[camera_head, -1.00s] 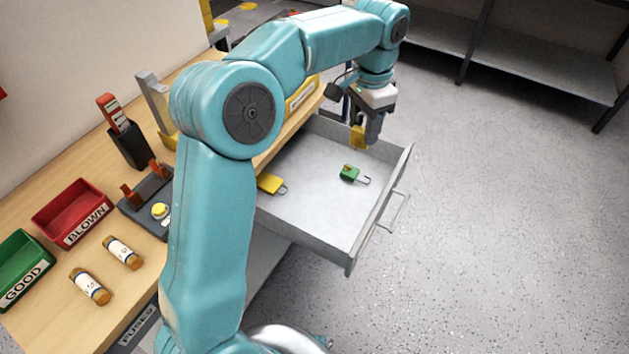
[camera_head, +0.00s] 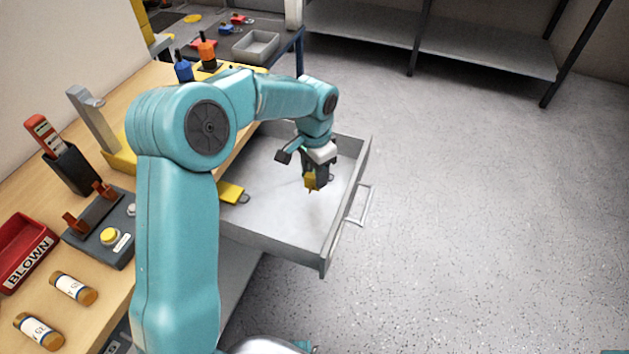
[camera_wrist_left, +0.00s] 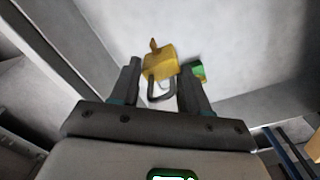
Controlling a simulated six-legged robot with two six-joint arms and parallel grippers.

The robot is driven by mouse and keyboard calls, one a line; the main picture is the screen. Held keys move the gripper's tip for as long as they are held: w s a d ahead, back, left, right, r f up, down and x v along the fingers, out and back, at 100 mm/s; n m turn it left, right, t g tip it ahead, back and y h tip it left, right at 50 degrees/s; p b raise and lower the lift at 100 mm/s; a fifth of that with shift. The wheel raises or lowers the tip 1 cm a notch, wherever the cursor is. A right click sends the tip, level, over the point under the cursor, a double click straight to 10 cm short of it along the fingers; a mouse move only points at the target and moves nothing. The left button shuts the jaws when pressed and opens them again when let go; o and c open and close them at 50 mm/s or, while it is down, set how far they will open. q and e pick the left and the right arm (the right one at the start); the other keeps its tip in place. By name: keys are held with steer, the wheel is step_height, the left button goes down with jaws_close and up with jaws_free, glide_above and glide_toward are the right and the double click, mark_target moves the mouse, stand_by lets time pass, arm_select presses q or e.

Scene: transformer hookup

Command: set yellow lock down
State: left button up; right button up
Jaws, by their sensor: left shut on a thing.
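My left gripper (camera_head: 318,180) is inside the open drawer (camera_head: 292,230), shut on a yellow lock (camera_head: 311,181). In the left wrist view this yellow lock (camera_wrist_left: 160,62) has its dark shackle between the fingers and its body beyond the fingertips. It hangs low over the drawer floor; I cannot tell whether it touches. A second yellow lock (camera_head: 231,192) lies flat at the drawer's left side, partly hidden by my arm. A green lock (camera_wrist_left: 198,71) shows in the left wrist view behind the right finger, and is hidden in the head view. My right gripper is not in view.
The workbench (camera_head: 92,300) on the left holds a red BLOWN bin (camera_head: 28,250), two fuses (camera_head: 73,287) and a black fuse base (camera_head: 108,238). The drawer handle (camera_head: 360,205) juts out to the right. Bare drawer floor lies in front of and behind the gripper.

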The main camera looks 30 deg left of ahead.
arm_select(q)
step_height(320, 180, down, 4)
steer(key=shift+w+r, duration=0.1)
steer(key=shift+r, duration=0.1)
steer(key=shift+f, duration=0.15)
steer(key=o, duration=1.2)
steer(key=shift+r, duration=0.55)
step_height(320, 180, up, 11)
steer(key=shift+r+p, duration=0.2)
steer(key=shift+p, duration=0.5)
